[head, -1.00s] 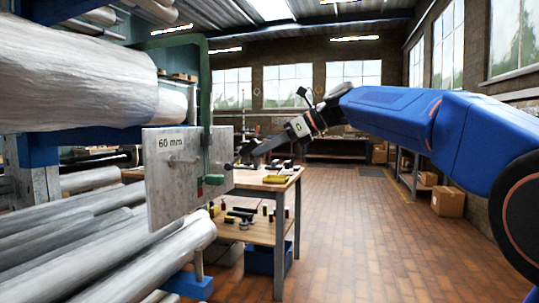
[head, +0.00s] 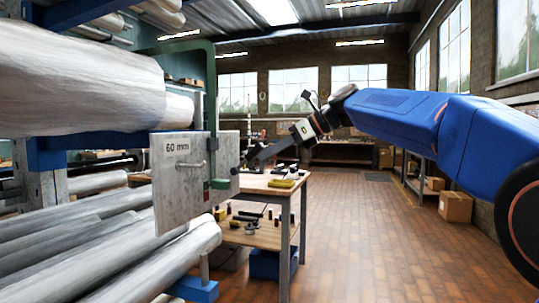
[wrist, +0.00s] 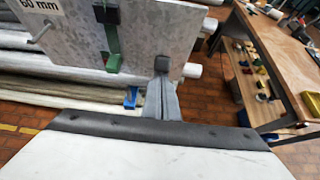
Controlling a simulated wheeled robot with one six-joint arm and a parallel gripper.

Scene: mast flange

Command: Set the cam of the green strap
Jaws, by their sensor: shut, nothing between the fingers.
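The green strap (head: 212,110) hangs down the face of a grey plate marked 60 mm (head: 178,205). At its lower end is a small green cam piece (head: 220,184). In the wrist view, the strap (wrist: 112,38) runs down the plate to the cam (wrist: 114,62), which has a dark block above it. My gripper (head: 238,170) is shut and empty, near the plate's right edge and to the right of the cam. In the wrist view, its fingertips (wrist: 162,66) overlap the plate's lower right part, beside the cam; I cannot tell whether they touch the plate.
A peg (head: 203,164) sticks out of the plate. Large metal rolls (head: 85,80) and bars lie on a rack at left. A workbench (head: 262,232) with several small parts stands behind and right of the plate.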

